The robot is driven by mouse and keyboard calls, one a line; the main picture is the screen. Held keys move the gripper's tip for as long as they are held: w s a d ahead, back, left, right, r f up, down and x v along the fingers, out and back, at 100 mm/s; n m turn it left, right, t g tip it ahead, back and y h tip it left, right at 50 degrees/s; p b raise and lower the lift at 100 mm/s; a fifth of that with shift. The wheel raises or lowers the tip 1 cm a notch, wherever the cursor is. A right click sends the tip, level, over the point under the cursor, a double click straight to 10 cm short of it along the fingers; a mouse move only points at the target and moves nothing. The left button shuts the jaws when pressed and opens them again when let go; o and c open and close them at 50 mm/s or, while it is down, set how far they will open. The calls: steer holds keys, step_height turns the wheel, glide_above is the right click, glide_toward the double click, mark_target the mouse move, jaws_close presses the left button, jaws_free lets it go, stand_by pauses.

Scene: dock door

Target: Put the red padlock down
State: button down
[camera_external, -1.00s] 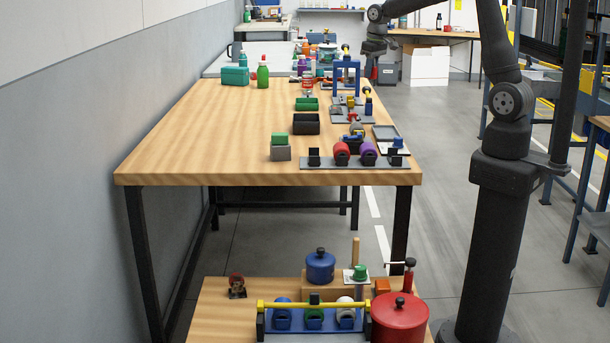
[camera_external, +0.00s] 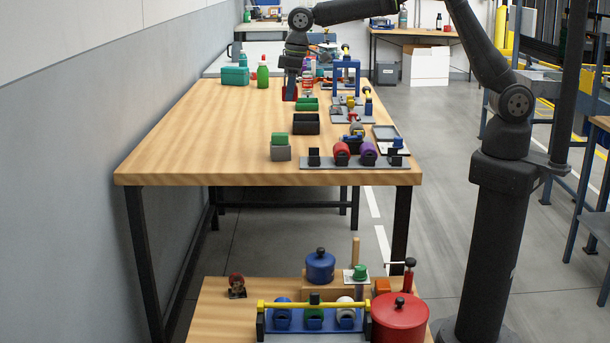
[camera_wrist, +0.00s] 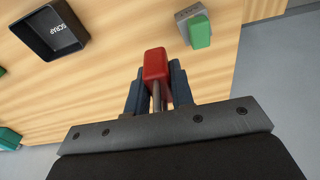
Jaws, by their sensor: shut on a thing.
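The red padlock (camera_wrist: 156,64) is between the two fingers of my gripper (camera_wrist: 155,92) in the wrist view. Its red body points away from the palm, and its metal shackle shows between the fingers. In the external view, my gripper (camera_external: 290,86) points down over the far part of the wooden table (camera_external: 215,130). The red padlock (camera_external: 289,94) shows low between the fingers there, close to the tabletop. I cannot tell whether it touches the table.
A black bin marked SCRAP (camera_wrist: 62,32) and a grey block (camera_wrist: 186,14) with a green block (camera_wrist: 200,32) stand nearby. A green bottle (camera_external: 263,74) and teal box (camera_external: 235,75) are to the left. Fixtures line the right edge. The table's left middle is bare.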

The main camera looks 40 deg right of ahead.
steer(key=s+a+n, duration=0.5)
steer(key=s+a, duration=1.9)
steer(key=s, duration=0.3)
steer(key=shift+g, duration=0.4)
steer(key=f, duration=4.7)
steer(key=shift+s+a+f, duration=0.15)
steer(key=shift+s+f, duration=0.05)
steer(key=shift+f, duration=0.2)
steer(key=shift+f, duration=0.15)
steer(key=c, duration=1.3)
jaws_free()
steer(key=shift+o, duration=0.2)
